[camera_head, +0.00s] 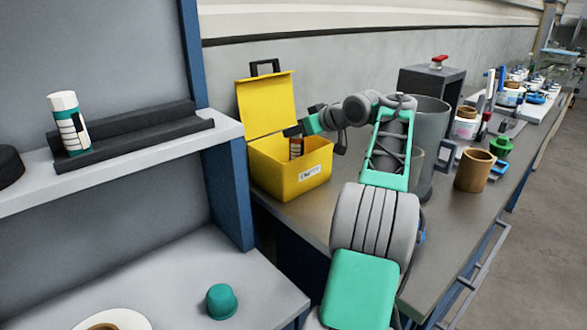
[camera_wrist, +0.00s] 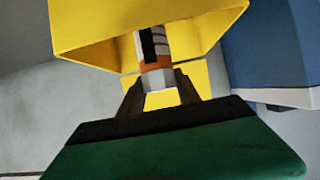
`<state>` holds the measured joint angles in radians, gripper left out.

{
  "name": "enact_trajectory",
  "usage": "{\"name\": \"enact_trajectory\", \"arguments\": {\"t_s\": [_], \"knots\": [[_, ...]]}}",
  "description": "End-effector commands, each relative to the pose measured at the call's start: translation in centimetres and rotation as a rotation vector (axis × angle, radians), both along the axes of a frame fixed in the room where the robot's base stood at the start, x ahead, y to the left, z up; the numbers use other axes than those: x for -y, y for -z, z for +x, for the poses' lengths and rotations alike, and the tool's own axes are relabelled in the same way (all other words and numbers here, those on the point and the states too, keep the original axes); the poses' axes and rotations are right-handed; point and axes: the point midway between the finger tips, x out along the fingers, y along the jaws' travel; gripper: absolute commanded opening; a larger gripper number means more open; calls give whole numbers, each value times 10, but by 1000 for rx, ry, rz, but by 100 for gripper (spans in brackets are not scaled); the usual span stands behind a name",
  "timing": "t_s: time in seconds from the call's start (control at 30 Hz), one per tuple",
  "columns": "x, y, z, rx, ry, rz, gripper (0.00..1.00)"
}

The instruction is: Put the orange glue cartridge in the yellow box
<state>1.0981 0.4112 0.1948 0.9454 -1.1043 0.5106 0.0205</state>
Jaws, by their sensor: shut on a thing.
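The yellow box (camera_head: 290,182) stands on the workbench with its lid (camera_head: 266,104) raised at the back and a white label on its front. My gripper (camera_head: 294,131) reaches in from the right over its opening. It is shut on the orange glue cartridge (camera_head: 296,147), which hangs about upright at the mouth of the box. I cannot tell whether its lower end touches the floor. In the wrist view, my gripper (camera_wrist: 156,84) pinches the grey end of the cartridge (camera_wrist: 154,47), with orange and white bands and a black mark beyond it. Yellow box walls (camera_wrist: 95,25) surround it.
A brown cup (camera_head: 474,172), a tall grey bin (camera_head: 429,130) and a dark cabinet with a red knob (camera_head: 438,66) stand right of the box. A blue post (camera_head: 228,190) is close on its left. A white-and-teal bottle (camera_head: 70,124) sits on the left shelf.

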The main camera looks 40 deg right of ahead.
Motion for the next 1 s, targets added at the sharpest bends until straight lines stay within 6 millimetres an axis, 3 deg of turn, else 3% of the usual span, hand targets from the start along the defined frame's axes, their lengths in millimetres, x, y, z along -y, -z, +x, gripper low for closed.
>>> {"name": "enact_trajectory", "arguments": {"t_s": [0.03, 0.33, 0.7, 0.73, 1.0], "knots": [[-1, 14, 0, 2, 0, 0, 0], [0, 56, 0, 2, 1, 0, 0], [0, 62, 0, 2, 0, -2, 0], [0, 63, 0, 1, 0, -1, 40], [0, 62, 0, 1, 0, -1, 61]]}}
